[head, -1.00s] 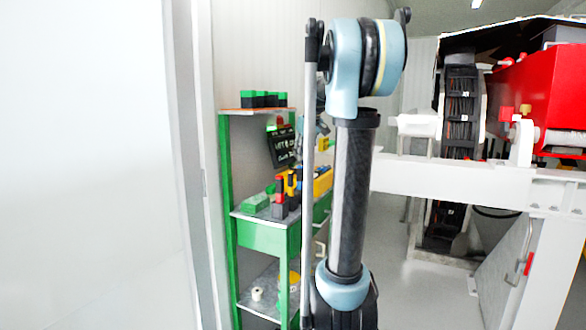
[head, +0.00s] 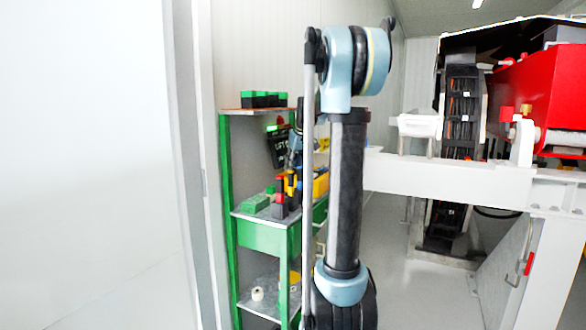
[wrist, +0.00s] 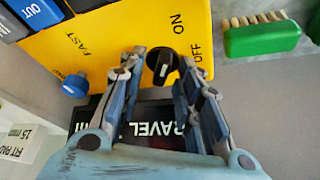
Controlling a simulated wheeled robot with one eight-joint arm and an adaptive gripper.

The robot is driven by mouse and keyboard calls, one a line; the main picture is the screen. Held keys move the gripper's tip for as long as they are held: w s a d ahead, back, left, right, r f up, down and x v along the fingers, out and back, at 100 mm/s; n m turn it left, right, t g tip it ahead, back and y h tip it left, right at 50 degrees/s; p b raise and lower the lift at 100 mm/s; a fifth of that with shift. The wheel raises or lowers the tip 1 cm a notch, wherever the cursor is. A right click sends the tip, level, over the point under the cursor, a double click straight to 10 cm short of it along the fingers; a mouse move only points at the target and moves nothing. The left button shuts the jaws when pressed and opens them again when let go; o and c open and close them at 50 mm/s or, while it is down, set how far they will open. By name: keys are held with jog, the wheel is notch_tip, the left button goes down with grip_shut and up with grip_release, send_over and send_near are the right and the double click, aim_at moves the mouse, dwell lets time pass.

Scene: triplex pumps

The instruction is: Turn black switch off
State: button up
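The black switch (wrist: 161,64) is a round knob with a white mark, on a yellow panel (wrist: 112,40) lettered ON and OFF in the wrist view. ON and OFF are to the knob's right. My gripper (wrist: 160,68) is open, with one finger to either side of the knob; I cannot tell whether either finger touches it. In the head view the yellow panel (head: 320,186) is on the green shelf, partly hidden by my arm. The gripper is mostly hidden there too.
A blue knob (wrist: 75,85) marked FAST is left of my fingers. A green brush (wrist: 262,38) lies to the right. A dark lettered sign (wrist: 150,128) is under my fingers. In the head view, red and yellow items (head: 284,190) crowd the green shelf (head: 262,236).

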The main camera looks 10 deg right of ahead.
jog(key=shift+s, duration=0.1)
grip_shut()
dwell(0.3)
jog(key=shift+m+h, duration=0.3)
jog(key=shift+m, duration=0.5)
grip_release()
jog(key=shift+f, duration=0.1)
